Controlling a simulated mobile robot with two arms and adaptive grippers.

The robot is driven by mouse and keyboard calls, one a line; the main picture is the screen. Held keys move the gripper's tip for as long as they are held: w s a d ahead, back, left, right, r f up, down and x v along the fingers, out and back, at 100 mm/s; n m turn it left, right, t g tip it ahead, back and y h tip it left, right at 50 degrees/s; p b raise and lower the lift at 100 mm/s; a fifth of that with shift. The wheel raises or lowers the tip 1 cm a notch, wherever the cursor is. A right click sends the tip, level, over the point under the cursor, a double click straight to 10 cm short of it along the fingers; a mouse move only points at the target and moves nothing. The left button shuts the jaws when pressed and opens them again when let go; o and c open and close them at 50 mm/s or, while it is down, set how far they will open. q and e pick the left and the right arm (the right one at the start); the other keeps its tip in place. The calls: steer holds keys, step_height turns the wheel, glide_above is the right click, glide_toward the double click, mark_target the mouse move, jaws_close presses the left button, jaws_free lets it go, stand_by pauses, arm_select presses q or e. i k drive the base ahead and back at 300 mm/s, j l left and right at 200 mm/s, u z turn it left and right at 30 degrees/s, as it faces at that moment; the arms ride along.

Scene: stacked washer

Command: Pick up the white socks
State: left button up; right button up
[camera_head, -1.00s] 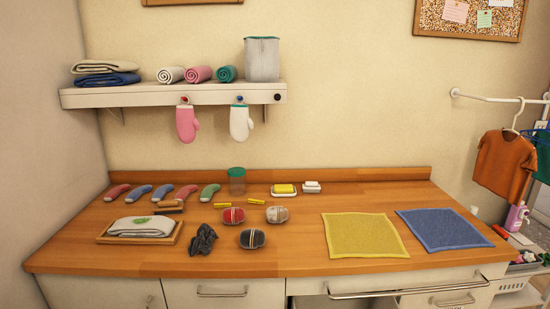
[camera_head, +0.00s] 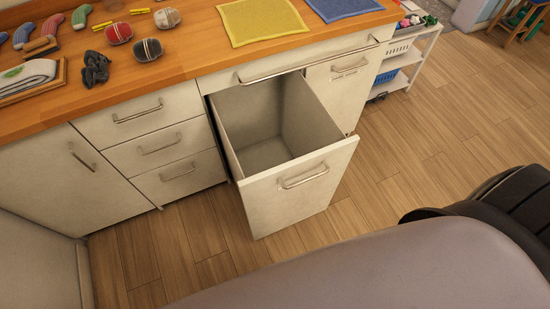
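A pale grey-white rolled bundle (camera_head: 167,17), which looks like the white socks, lies on the wooden counter (camera_head: 200,47) near the top of the head view. A red bundle (camera_head: 119,33) and a dark grey bundle (camera_head: 148,50) lie close to it on its left and below. All three look like balled socks. Neither of my grippers shows in this view, so I cannot tell their state.
A deep bin drawer (camera_head: 301,187) stands pulled out below the counter and looks empty. A crumpled dark cloth (camera_head: 95,70), a yellow cloth (camera_head: 262,20) and a blue cloth (camera_head: 343,7) lie on the counter. A white cart (camera_head: 409,60) stands at right. Wooden floor (camera_head: 440,130) is open.

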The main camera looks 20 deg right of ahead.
mark_target(166, 18)
steer(key=i+j+z, duration=0.1)
steer(key=z, duration=0.35)
steer(key=i+j+z, duration=0.1)
steer(key=j+z, duration=0.2)
steer(key=z, duration=0.15)
steer(key=j+z, duration=0.2)
steer(key=z, duration=0.25)
steer(key=i+j+z, duration=0.1)
steer(key=j+z, duration=0.3)
steer(key=j, duration=0.9)
